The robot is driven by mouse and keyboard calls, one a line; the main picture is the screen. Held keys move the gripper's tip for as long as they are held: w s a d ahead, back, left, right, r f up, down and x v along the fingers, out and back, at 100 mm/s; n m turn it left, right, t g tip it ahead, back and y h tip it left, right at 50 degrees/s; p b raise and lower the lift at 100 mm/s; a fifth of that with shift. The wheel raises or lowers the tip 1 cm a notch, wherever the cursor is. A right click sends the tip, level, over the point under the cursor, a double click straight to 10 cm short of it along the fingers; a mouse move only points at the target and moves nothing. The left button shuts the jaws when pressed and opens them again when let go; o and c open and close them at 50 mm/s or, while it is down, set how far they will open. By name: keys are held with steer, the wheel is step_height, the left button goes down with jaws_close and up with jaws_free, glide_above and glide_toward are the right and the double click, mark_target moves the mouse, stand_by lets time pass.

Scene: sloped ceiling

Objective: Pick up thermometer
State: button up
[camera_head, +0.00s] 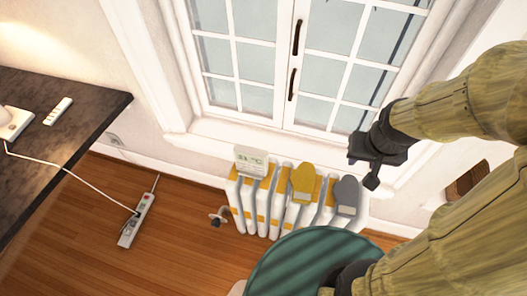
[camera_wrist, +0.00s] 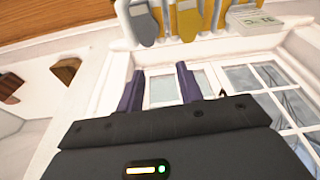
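The thermometer (camera_head: 251,161) is a small white device with a digital display, resting on top of the left end of the white radiator (camera_head: 238,214). In the wrist view the thermometer (camera_wrist: 251,18) is at the top right, with its display visible. My gripper (camera_head: 363,167) is in front of the window's lower right side, to the right of the thermometer and apart from it. In the wrist view my gripper (camera_wrist: 158,80) has its two dark fingers spread, with nothing between them.
A yellow mitt (camera_head: 304,184) and a grey mitt (camera_head: 346,195) lie on the radiator, right of the thermometer. The window (camera_head: 262,60) is behind. A dark table (camera_head: 80,110) at left holds a remote (camera_head: 58,111). A power strip (camera_head: 136,220) lies on the wooden floor.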

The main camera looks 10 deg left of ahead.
steer(key=shift+w, duration=0.2)
steer(key=shift+o, duration=0.8)
steer(key=shift+s+a, duration=0.15)
steer(key=shift+s, duration=0.1)
steer(key=shift+o, duration=1.2)
steer(key=w+a+f+n+t+y+b, duration=0.25)
steer(key=w+f+n, duration=0.25)
steer(key=w+f, duration=0.4)
steer(key=w+a+f+n+t+y+b, duration=0.15)
steer(key=w+f+n+t+b, duration=0.3)
steer(key=w, duration=0.65)
steer(key=a+f+n+g+y+b, duration=0.3)
steer(key=a+f+n+y, duration=0.15)
steer(key=f+y, duration=0.35)
steer(key=s+a+f+n+g+y+b, duration=0.2)
steer(key=s+a+f+n+g+y, duration=0.1)
steer(key=s, duration=0.6)
steer(key=f+g+y, duration=0.1)
steer(key=g+y, duration=0.1)
steer(key=y, duration=0.1)
steer(key=shift+f, duration=0.4)
